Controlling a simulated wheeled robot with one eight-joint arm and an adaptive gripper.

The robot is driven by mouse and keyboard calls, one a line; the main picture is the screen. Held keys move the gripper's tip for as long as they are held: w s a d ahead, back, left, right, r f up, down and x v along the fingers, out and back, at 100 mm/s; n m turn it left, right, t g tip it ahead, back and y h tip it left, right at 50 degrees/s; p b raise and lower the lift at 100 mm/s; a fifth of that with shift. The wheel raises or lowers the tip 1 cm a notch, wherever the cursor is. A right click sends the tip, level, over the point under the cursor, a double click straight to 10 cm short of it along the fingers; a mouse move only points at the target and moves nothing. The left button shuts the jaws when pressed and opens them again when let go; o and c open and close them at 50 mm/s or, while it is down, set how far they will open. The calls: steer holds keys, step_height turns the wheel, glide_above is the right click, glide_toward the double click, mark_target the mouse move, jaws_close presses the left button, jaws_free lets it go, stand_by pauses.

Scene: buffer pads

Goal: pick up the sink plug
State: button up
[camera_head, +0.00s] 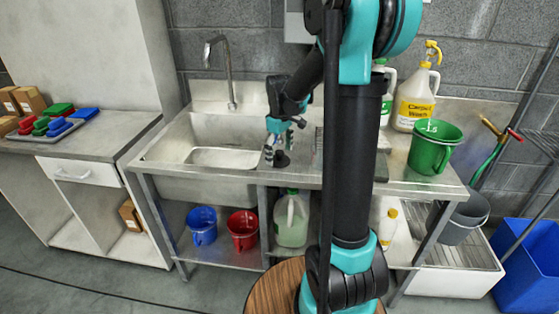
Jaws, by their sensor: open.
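The sink plug (282,159) is a small black piece on the steel counter, just right of the sink basin (222,158). My gripper (274,151) hangs from above with its fingers pointing down at the plug. It is open. The fingertips are very close to the plug and overlap it in this view. I cannot tell whether they touch it or sit around it. My arm's dark upright link stands in front of the counter's middle and hides part of it.
A tap (229,75) rises behind the basin. A green bucket (433,147) and a yellow-labelled jug (414,100) stand on the right of the counter. Coloured pads (58,122) lie on the left bench. Blue (202,225) and red (243,230) buckets sit on the lower shelf.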

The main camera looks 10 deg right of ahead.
steer(key=shift+f, duration=0.15)
steer(key=shift+s, duration=0.1)
steer(key=c, duration=1.7)
steer(key=shift+c, duration=0.2)
